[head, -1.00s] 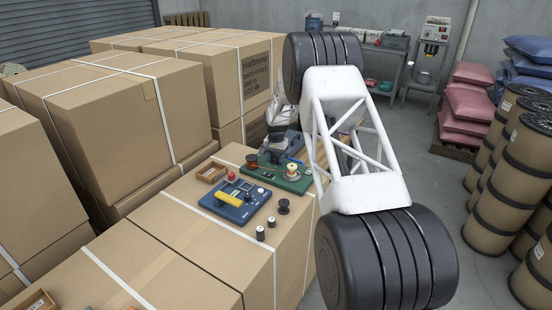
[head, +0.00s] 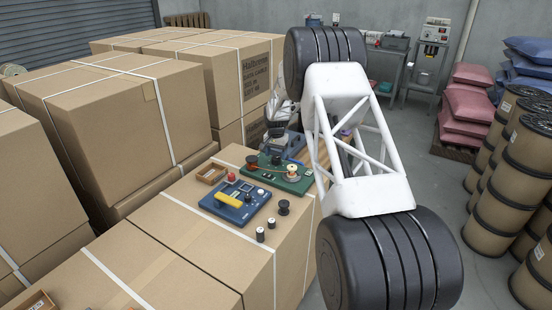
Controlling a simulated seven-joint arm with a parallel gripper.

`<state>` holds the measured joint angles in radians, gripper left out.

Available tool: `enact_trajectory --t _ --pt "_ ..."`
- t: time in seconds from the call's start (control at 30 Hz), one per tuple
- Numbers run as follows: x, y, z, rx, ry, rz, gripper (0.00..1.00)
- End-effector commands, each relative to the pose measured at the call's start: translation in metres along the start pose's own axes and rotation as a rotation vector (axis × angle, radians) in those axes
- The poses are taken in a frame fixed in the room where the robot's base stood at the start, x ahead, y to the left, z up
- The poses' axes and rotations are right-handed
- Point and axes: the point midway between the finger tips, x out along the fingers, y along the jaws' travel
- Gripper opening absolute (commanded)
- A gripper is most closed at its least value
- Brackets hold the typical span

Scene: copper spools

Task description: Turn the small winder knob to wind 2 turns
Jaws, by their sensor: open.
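A green board (head: 300,186) lies on the nearer carton top, carrying a copper-coloured spool (head: 292,171) and a dark round knob (head: 251,162). A blue board (head: 222,213) lies in front of it, with a yellow bar (head: 229,200) and small dark parts on it. I cannot tell for sure which small part is the winder knob. My gripper (head: 276,132) is small and partly hidden behind my arm. It is open, just behind the green board in the picture, and appears apart from the knob.
A wooden tray (head: 211,173), a red knob-like piece (head: 232,176) and dark spools (head: 284,207) stand around the boards. A blue-grey device (head: 294,146) lies behind. Tall cartons (head: 110,110) crowd the left; large spools (head: 490,185) stand at the right.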

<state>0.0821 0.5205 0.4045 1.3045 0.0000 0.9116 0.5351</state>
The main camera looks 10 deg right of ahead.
Motion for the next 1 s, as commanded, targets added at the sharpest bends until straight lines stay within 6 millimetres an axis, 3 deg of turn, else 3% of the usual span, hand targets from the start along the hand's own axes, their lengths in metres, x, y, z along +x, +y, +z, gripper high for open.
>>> enact_trajectory --t 0.4,1.0 --pt "-0.047 0.000 0.000 0.000 0.001 -0.001 0.70" --pt "-0.057 0.001 0.003 -0.004 0.001 -0.001 0.70"
